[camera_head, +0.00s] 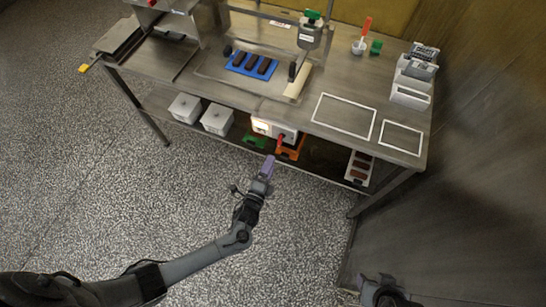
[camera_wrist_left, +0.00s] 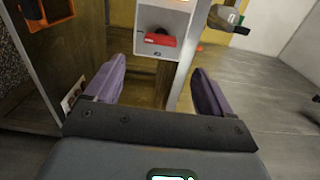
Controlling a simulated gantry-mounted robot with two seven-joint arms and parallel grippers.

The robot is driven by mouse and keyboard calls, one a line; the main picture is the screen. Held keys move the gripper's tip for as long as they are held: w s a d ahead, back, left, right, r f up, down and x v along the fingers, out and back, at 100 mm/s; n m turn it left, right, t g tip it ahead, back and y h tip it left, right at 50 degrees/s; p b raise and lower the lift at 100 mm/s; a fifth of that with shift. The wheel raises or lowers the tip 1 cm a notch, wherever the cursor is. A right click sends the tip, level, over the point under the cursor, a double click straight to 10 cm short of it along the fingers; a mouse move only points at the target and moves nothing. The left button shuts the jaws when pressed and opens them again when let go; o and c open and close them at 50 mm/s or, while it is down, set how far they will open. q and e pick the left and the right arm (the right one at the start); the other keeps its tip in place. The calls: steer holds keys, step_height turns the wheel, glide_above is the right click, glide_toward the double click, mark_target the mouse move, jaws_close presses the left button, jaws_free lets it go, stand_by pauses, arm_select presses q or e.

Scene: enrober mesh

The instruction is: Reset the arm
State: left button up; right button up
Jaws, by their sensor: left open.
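My left gripper (camera_head: 268,167) has purple fingers and hangs in front of the table's front edge, over the speckled floor. In the left wrist view its two purple fingers (camera_wrist_left: 157,85) stand wide apart with nothing between them. Behind them is a pale box with a red part (camera_wrist_left: 160,40). My left arm reaches in from the lower left.
The metal table (camera_head: 345,83) carries a blue mat (camera_head: 234,68) with dark bars, a dispenser stand and white-outlined areas. On the shelf below are grey bins (camera_head: 216,121), a white box (camera_head: 272,130) and an orange tray (camera_head: 291,151). Open floor lies left; a metal wall (camera_head: 465,200) stands right.

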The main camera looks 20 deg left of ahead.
arm_select(q)
steer(key=shift+s, duration=0.45)
steer(key=s+f+g, duration=0.1)
steer(key=s+f, duration=0.3)
steer(key=s, duration=0.1)
steer(key=s+a+r+n+g, duration=0.2)
steer(key=s+r+n+g, duration=0.5)
steer(key=s+r+n, duration=0.15)
steer(key=s+a+r+n+g, duration=0.3)
steer(key=s+r+n+g, duration=0.4)
steer(key=s+r+n, duration=0.15)
step_height(320, 180, up, 27)
steer(key=m+p, duration=0.1)
steer(key=p, duration=2.6)
steer(key=shift+s+d+f+t+h+p, duration=0.15)
steer(key=shift+s+d+t+h+p, duration=0.05)
steer(key=shift+d+t+h+p, duration=0.1)
